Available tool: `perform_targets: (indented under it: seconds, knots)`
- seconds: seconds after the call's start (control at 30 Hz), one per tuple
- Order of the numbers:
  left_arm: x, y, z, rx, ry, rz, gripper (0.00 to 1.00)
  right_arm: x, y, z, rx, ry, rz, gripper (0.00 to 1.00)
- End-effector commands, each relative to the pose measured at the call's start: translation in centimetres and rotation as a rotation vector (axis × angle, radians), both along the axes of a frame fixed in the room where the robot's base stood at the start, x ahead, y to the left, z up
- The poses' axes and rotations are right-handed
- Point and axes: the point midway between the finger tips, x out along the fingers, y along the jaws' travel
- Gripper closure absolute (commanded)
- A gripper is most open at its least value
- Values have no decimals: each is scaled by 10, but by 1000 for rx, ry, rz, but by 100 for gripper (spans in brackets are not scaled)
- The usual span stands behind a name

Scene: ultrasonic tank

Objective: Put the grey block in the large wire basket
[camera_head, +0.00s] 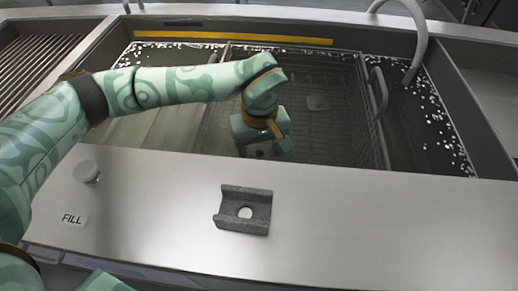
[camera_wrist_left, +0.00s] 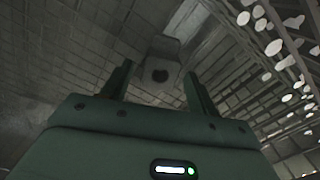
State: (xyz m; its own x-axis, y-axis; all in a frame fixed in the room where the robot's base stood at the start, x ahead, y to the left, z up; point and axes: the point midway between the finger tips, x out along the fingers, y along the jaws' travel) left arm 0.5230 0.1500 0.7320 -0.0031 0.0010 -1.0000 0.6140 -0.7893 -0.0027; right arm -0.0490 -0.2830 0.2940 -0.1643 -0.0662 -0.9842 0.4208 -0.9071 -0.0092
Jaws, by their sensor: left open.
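The large wire basket (camera_head: 340,130) sits in the tank, its mesh also filling the left wrist view (camera_wrist_left: 60,50). My left gripper (camera_head: 262,150) points down over the near left part of the basket, open. In the left wrist view a grey block (camera_wrist_left: 163,60) with a dark round hole shows between and just beyond the open fingers (camera_wrist_left: 158,74). I cannot tell if it touches them or rests on the mesh. In the head view it is mostly hidden under the gripper. My right gripper is not in view.
A dark grey U-shaped piece (camera_head: 243,209) with a hole lies on the steel front ledge (camera_head: 370,220). A round knob (camera_head: 87,172) stands left on the ledge. A curved pipe (camera_head: 418,40) and basket handle (camera_head: 378,92) rise right.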

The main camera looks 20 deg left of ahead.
Motion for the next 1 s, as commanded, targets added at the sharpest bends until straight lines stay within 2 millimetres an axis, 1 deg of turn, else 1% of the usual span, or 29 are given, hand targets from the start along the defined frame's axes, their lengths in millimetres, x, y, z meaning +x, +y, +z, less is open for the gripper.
perform_targets:
  seconds: [0.03, 0.2, 0.3, 0.4, 0.5, 0.57, 0.9, 1.0]
  knots:
    - [1, 0, 17, 0, -11, 1, 41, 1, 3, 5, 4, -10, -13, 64]
    - [1, 0, 61, 0, -14, 3, 41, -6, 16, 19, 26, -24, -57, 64]
    - [1, 0, 83, 0, -14, 2, 41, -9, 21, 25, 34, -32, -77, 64]
    - [1, 0, 100, -1, -11, 1, 41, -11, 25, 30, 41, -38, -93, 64]
    - [1, 0, 110, 0, -8, 1, 41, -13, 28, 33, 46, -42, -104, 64]
    - [1, 0, 113, -1, -6, 1, 41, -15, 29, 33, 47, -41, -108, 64]
    - [1, 0, 114, -1, -2, 1, 41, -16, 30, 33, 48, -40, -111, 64]
    - [0, -1, 119, -4, -4, 3, 41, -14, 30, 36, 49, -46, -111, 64]
